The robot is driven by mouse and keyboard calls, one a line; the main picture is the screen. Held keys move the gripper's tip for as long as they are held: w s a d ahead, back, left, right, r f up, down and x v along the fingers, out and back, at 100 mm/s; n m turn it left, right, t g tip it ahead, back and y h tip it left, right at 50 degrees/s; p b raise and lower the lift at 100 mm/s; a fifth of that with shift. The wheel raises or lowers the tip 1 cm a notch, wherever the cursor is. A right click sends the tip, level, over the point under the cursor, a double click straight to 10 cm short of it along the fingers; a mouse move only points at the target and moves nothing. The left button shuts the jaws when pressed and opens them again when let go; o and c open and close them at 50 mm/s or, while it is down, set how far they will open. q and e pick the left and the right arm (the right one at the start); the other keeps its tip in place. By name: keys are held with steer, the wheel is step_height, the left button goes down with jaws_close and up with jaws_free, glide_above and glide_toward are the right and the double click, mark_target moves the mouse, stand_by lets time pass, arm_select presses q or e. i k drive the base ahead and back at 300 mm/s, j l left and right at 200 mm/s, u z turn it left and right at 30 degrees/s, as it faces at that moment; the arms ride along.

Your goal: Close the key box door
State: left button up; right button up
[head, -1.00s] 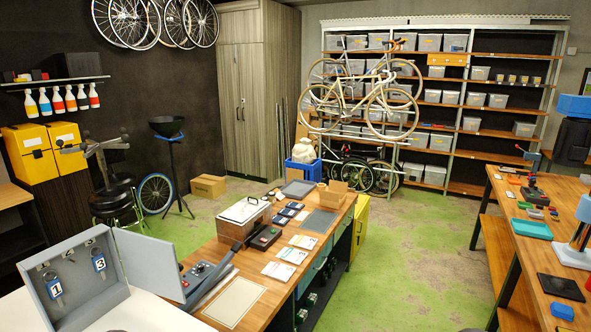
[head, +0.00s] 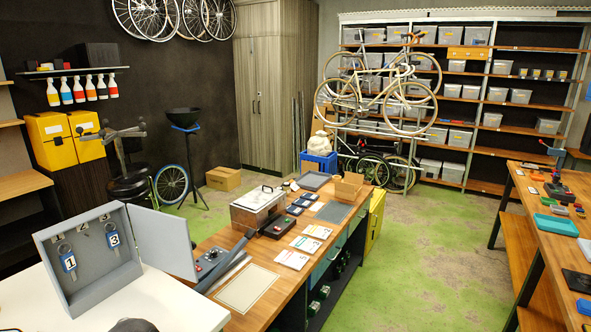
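The grey key box (head: 87,254) stands on a white surface at the lower left of the head view. Its door (head: 160,240) is open, swung out to the right. Neither of my grippers can be made out in the head view. A dark rounded shape shows at the bottom edge below the box, cut off by the frame.
A wooden workbench (head: 246,288) with a metal case (head: 258,208), cards and trays runs beside the white surface (head: 176,303). Another wooden bench (head: 548,238) stands at the right. The green floor (head: 420,262) between them is open.

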mark_target(164, 243)
steer(key=k, duration=0.2)
steer(key=k+u, duration=0.25)
steer(key=u, duration=0.2)
steer(key=k+j+u, duration=0.1)
steer(key=u, duration=0.75)
steer(key=l+u, duration=0.1)
steer(key=u, duration=0.3)
steer(key=l+u, duration=0.1)
steer(key=u, duration=0.75)
steer(key=l+u, duration=0.1)
steer(key=u, duration=0.3)
steer(key=k+l, duration=0.15)
steer(key=l, duration=0.4)
steer(key=k+l, duration=0.15)
steer(key=l, duration=0.35)
steer(key=k+l, duration=0.15)
steer(key=l, duration=0.4)
steer(key=k+l, duration=0.15)
steer(key=l, duration=0.35)
steer(key=k+l+u, duration=0.1)
steer(key=l, duration=0.45)
steer(key=k+l, duration=0.2)
steer(key=l, duration=0.3)
steer(key=k+l, duration=0.2)
steer(key=l, duration=0.35)
steer(key=k+l, duration=0.15)
steer(key=l, duration=0.35)
